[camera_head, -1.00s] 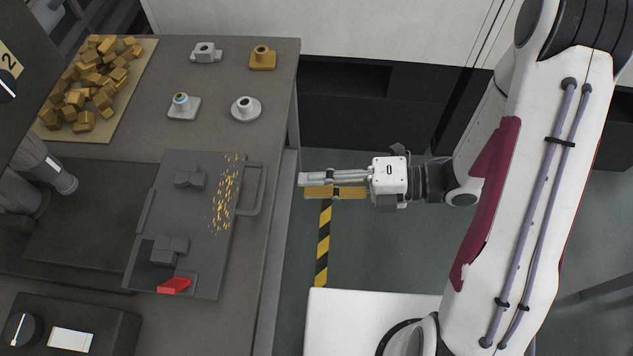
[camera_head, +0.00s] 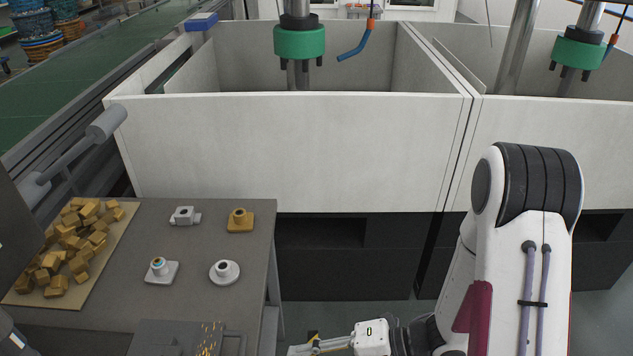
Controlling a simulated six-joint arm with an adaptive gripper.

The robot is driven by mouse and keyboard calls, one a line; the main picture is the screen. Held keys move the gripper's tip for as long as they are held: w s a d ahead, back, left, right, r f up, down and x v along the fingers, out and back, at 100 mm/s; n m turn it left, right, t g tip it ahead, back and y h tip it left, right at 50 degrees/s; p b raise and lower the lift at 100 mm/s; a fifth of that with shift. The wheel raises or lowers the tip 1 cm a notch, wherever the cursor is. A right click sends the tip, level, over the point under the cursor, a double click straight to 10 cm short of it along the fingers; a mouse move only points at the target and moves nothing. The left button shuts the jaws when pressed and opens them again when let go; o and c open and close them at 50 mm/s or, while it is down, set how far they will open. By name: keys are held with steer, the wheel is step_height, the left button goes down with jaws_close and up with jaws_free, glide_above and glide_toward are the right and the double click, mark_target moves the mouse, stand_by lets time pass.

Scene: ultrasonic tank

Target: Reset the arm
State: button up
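My arm is white with a dark red panel and stands at the right. My gripper (camera_head: 312,346) is at the bottom edge of the view, pointing left, to the right of the grey table (camera_head: 225,295). Its fingers are partly cut off by the frame edge. Whether they are open or shut does not show clearly.
On the table are a grey block part (camera_head: 185,216), a brass part (camera_head: 240,221), a square-based part (camera_head: 160,270) and a round-based part (camera_head: 224,271). Several brass cubes (camera_head: 72,240) lie on a tan board. White tanks (camera_head: 290,150) stand behind.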

steer(key=w+d+f+m+t+h, duration=0.2)
steer(key=w+d+f+m+h, duration=0.45)
steer(key=d+f+m, duration=0.35)
steer(key=d+r+m+h, duration=0.4)
steer(key=d+m, duration=0.1)
steer(key=d, duration=0.3)
steer(key=d+r+m+h, duration=0.4)
steer(key=d+m, duration=0.1)
steer(key=d, duration=0.2)
steer(key=s+d+r+m+g+h, duration=0.1)
steer(key=s+d+r+m+h, duration=0.1)
steer(key=s+r+m, duration=0.8)
steer(key=s+a+r+m+t+y, duration=0.1)
steer(key=s+a+r+t, duration=0.1)
steer(key=r, duration=0.5)
steer(key=s+a+r+m+t+y, duration=0.1)
steer(key=s+a+r+m+y, duration=0.1)
steer(key=s+a+r, duration=0.2)
steer(key=shift+a+r+t, duration=0.4)
steer(key=shift+a+r, duration=0.65)
steer(key=shift+r, duration=1.05)
